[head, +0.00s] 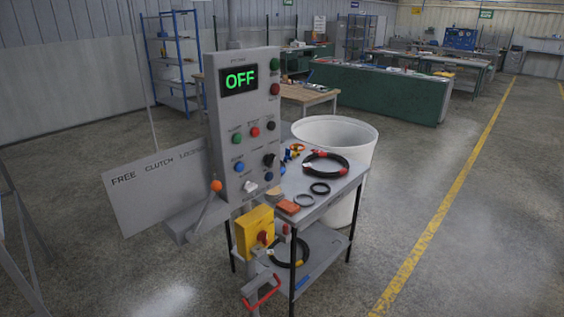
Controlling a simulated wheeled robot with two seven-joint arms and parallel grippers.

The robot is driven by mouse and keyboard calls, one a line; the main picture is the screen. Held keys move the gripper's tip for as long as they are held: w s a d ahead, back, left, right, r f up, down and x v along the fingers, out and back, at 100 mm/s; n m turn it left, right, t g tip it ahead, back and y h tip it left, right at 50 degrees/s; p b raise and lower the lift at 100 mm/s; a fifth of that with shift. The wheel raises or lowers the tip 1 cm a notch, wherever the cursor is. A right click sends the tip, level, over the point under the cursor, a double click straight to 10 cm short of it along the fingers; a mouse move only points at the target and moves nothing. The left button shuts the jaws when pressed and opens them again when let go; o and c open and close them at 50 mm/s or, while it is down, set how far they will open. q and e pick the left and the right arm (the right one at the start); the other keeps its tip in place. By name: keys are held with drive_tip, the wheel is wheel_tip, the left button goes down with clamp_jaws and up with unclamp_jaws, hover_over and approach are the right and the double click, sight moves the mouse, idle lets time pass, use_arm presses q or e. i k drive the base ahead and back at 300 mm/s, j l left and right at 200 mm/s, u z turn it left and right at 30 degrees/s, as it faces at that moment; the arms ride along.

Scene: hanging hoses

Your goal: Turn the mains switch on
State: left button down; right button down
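A grey control panel (246,110) stands upright left of the middle, and its display (240,79) reads OFF in green letters. Below the panel is a yellow box (248,232) with a red rotary knob (263,237) on its front, which looks like the mains switch. The knob's exact angle is too small to tell. The panel face carries several green, red, blue and black buttons and knobs, and a small white switch (250,186). Neither of my grippers shows in the head view.
A lever with an orange ball (216,186) sticks up left of the panel, before a plate (155,190) lettered FREE CLUTCH LOCKED. A red handle (263,294) is below the yellow box. A table (318,205) with hoses and a white bin (350,140) stand right. Floor at right is clear.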

sight(262, 236)
drive_tip(key=i+l+u, duration=0.2)
drive_tip(key=i+u, duration=0.3)
drive_tip(key=i+l+u, duration=0.3)
drive_tip(key=u, duration=0.15)
